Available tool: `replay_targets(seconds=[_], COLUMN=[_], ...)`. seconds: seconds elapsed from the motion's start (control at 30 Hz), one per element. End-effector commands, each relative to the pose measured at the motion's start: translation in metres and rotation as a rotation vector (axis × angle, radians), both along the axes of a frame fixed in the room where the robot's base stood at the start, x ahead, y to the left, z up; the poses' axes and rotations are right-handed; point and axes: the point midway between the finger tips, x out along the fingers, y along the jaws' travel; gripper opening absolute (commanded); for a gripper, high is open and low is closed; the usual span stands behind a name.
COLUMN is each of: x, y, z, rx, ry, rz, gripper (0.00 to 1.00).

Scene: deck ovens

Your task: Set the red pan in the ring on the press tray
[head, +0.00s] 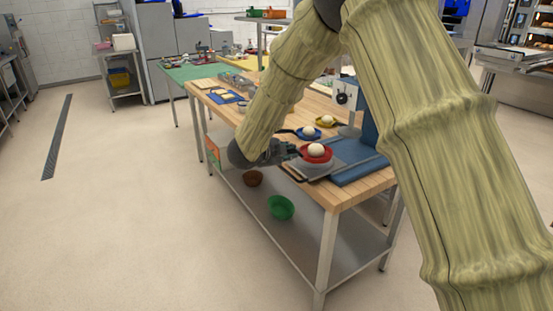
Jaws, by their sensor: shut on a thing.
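The red pan (316,158) holds a pale dough ball (316,150) and looks upright. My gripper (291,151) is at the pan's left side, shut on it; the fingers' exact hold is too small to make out. The pan is over a grey press tray (311,172) at the table's near edge. The ring is hidden or too small to tell, and I cannot tell whether the pan touches the tray. A blue upright part (369,128) stands just behind, partly covered by my arm.
A blue pan (307,135) and a yellow pan (325,123), each with a dough ball, sit behind on the wooden table (361,197). A blue surface (359,170) lies right of the tray. A green bowl (280,207) and brown bowl (253,178) are on the lower shelf.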

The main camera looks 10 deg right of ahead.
Motion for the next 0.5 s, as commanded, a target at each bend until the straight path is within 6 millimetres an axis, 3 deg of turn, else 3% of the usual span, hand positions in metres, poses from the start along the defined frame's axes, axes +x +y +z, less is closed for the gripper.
replay_targets(seconds=[0.4, 0.5], x=[0.021, 0.020], y=[-0.010, -0.009], z=[-0.002, -0.014], rx=[0.000, -0.003], ry=[-0.001, 0.001], rz=[0.004, 0.006], gripper=[0.00, 0.00])
